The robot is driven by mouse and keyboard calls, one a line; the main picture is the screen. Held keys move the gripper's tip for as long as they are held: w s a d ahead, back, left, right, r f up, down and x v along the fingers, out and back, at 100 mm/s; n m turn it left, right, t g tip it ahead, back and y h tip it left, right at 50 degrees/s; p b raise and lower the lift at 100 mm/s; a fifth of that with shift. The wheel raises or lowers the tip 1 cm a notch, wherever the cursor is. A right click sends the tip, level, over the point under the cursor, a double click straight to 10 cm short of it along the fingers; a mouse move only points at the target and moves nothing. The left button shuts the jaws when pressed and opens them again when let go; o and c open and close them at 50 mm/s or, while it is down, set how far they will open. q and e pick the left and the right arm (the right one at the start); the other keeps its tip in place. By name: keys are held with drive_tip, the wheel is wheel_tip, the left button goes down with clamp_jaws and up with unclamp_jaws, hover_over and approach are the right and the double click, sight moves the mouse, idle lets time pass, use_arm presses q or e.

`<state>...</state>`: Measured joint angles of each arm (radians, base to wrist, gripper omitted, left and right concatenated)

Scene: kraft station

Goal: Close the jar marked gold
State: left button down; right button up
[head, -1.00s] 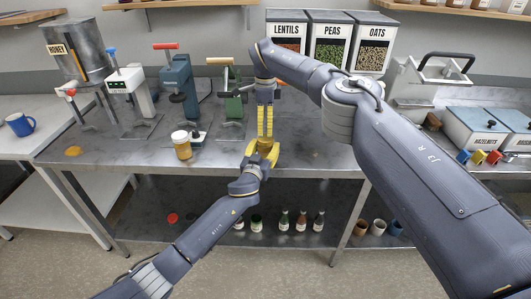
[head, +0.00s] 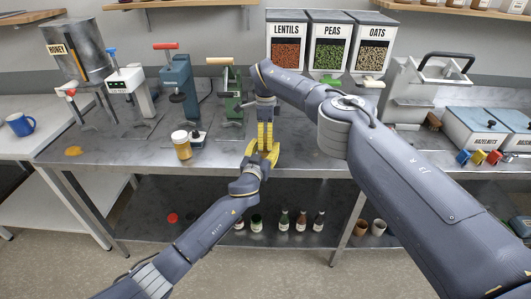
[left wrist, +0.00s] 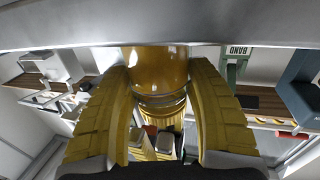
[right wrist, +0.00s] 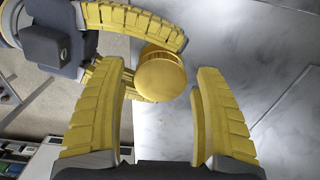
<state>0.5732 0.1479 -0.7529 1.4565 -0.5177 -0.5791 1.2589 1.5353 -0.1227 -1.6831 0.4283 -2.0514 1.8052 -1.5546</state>
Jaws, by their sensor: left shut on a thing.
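My left gripper (left wrist: 160,100) is shut on an amber jar (left wrist: 155,70) at the front edge of the steel bench. A round gold lid (right wrist: 161,77) is at the jar's top in the right wrist view; I cannot tell whether it is fully seated. The left fingers curve around the jar at upper left there. My right gripper (right wrist: 160,95) is open, pointing down at the lid, with nothing gripped between its fingers. In the head view, the right gripper (head: 265,137) is just above the left gripper (head: 260,160), and the held jar is mostly hidden.
Another amber jar with a pale lid (head: 181,145) stands on the bench (head: 115,150), left of my grippers. A green press (head: 231,95), a blue press (head: 177,85) and a honey tank (head: 78,50) are behind. Bottles and cups sit on the lower shelf (head: 210,230).

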drive_tip(key=c, duration=1.3)
drive_tip(key=shift+o, duration=0.2)
drive_tip(key=m, duration=1.8)
drive_tip(key=shift+f, duration=0.1)
drive_tip(key=m, duration=0.8)
drive_tip(key=o, duration=1.3)
drive_tip(key=shift+o, duration=0.2)
